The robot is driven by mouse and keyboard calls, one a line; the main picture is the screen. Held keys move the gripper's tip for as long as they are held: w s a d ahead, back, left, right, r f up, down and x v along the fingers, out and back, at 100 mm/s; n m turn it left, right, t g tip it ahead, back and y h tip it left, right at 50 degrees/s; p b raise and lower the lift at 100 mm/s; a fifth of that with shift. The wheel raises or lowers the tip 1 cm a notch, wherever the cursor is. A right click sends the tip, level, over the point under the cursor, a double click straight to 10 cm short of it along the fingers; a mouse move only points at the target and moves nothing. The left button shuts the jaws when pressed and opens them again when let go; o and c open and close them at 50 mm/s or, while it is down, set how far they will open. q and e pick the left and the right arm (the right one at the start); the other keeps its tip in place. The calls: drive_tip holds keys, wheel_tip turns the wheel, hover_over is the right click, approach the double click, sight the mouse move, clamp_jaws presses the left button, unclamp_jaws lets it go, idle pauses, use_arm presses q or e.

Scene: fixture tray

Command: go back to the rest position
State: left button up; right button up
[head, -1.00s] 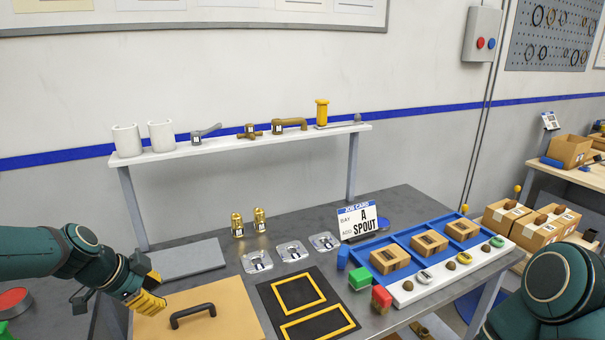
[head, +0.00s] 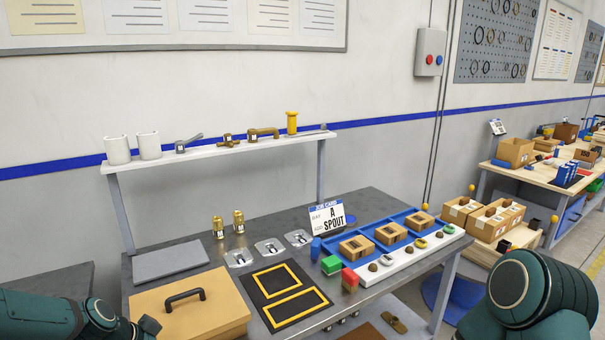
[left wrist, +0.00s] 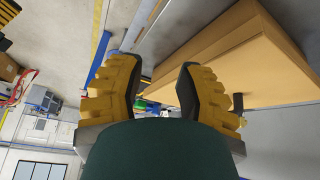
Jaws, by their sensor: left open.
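My left gripper (left wrist: 160,82) is open and empty in the left wrist view, with its two yellow ribbed fingers apart. In the head view only a bit of it shows at the bottom left, beside the near left part of the tan box (head: 232,310), and the arm hides the rest. The box also shows behind the fingers in the left wrist view (left wrist: 225,55). I cannot tell the exact gap between gripper and box. My right arm shows at the lower right of the head view, but its gripper is out of view.
The bench holds a blue tray (head: 328,252) with cartons, a black mat (head: 264,284) with yellow frames, clear plates, brass fittings (head: 218,227) and a job card (head: 327,217). A white shelf (head: 230,146) with taps stands behind. A grey slab (head: 170,262) lies at left.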

use_arm(q)
drive_tip(key=s+d+f+n+g, duration=0.1)
drive_tip(key=s+d+f+n, duration=0.3)
drive_tip(key=d+f, duration=0.5)
drive_tip(key=s+d+f+n+g, duration=0.1)
drive_tip(key=s+d+f+n, duration=0.4)
drive_tip(key=s+d+f, duration=0.4)
drive_tip(key=shift+d+f, duration=0.55)
drive_tip(key=shift+d, duration=0.15)
idle(0.3)
